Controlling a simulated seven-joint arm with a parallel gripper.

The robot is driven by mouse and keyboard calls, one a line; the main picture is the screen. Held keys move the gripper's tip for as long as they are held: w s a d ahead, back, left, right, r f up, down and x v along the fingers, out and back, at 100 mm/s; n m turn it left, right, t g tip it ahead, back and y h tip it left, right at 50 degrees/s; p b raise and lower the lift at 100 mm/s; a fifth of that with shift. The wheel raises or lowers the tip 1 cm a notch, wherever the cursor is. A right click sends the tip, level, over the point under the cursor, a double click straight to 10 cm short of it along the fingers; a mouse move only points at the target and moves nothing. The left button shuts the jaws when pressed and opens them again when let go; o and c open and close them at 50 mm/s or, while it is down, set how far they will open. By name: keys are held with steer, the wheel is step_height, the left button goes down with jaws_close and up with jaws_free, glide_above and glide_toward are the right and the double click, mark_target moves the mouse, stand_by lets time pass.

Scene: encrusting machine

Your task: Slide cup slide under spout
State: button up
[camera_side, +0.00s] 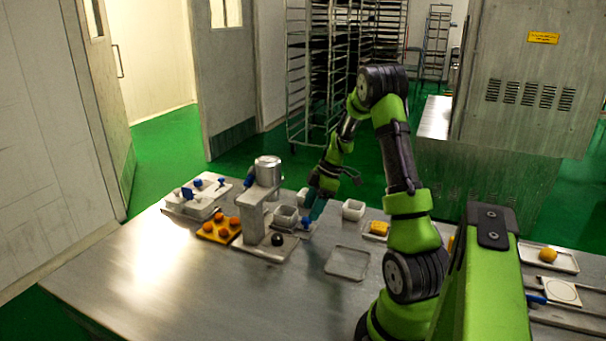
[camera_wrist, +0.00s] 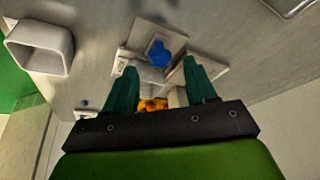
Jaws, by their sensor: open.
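The encrusting machine (camera_side: 253,214) stands on the table with a metal hopper (camera_side: 268,170) on top. A grey-white square cup (camera_side: 286,215) sits at its right side, close to the post. A blue knob (camera_side: 306,222) on a small pale plate, apparently the cup slide's handle, sits just right of that cup; the blue knob also shows in the wrist view (camera_wrist: 158,52). My gripper (camera_side: 313,212) points down at the knob. In the wrist view my gripper (camera_wrist: 160,64) has its teal fingers apart, with the knob appearing between the fingertips. Contact cannot be told. The spout is hidden.
An orange tray (camera_side: 220,229) with round pieces and white bins (camera_side: 192,204) stand left of the machine. A white square container (camera_side: 353,210) stands right of my gripper, and a flat empty tray (camera_side: 347,262) lies in front. The table's front left is clear.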

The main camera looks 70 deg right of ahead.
steer(key=shift+x, duration=1.55)
steer(key=shift+c, duration=0.2)
jaws_close()
